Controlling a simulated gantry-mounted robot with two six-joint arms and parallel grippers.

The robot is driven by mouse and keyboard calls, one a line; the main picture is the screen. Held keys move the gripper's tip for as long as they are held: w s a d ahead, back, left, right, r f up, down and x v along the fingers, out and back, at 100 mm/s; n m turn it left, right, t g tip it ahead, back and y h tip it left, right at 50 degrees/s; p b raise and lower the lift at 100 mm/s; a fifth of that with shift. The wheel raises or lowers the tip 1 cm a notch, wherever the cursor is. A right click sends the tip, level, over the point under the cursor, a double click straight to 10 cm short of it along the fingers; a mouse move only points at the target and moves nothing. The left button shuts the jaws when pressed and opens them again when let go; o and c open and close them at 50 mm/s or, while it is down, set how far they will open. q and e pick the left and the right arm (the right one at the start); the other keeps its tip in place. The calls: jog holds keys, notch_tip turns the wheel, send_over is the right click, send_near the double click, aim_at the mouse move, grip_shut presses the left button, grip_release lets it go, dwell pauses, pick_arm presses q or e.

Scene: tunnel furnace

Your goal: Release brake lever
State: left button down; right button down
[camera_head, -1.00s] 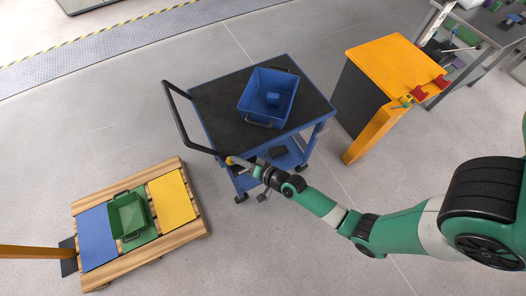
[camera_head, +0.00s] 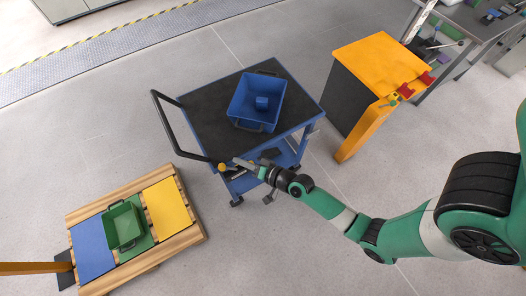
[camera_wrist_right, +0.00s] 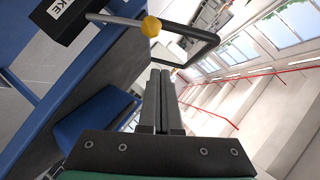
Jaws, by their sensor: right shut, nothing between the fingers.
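The brake lever has a yellow ball knob (camera_head: 222,166) at the near edge of the blue cart (camera_head: 205,125). In the right wrist view the knob (camera_wrist_right: 151,26) sits on the end of a grey rod. The rod runs to a black box (camera_wrist_right: 65,15) with a partly visible label ending in "KE". My right gripper (camera_head: 238,162) is close to the right of the knob in the head view. In the wrist view its shut, empty fingers (camera_wrist_right: 160,75) point toward the knob, with a gap visible between. My left gripper is not in view.
The cart carries a blue bin (camera_head: 257,102) and has a black push handle (camera_head: 165,125) at left. A wooden pallet (camera_head: 190,237) with a green bin (camera_head: 124,226) lies lower left. An orange-topped cabinet (camera_head: 380,65) stands right of the cart. Open floor surrounds them.

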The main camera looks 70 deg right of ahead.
jog(key=a+v, duration=0.1)
jog(key=v, duration=0.7)
jog(key=shift+w+r+p, duration=0.2)
jog(key=shift+r+p, duration=0.15)
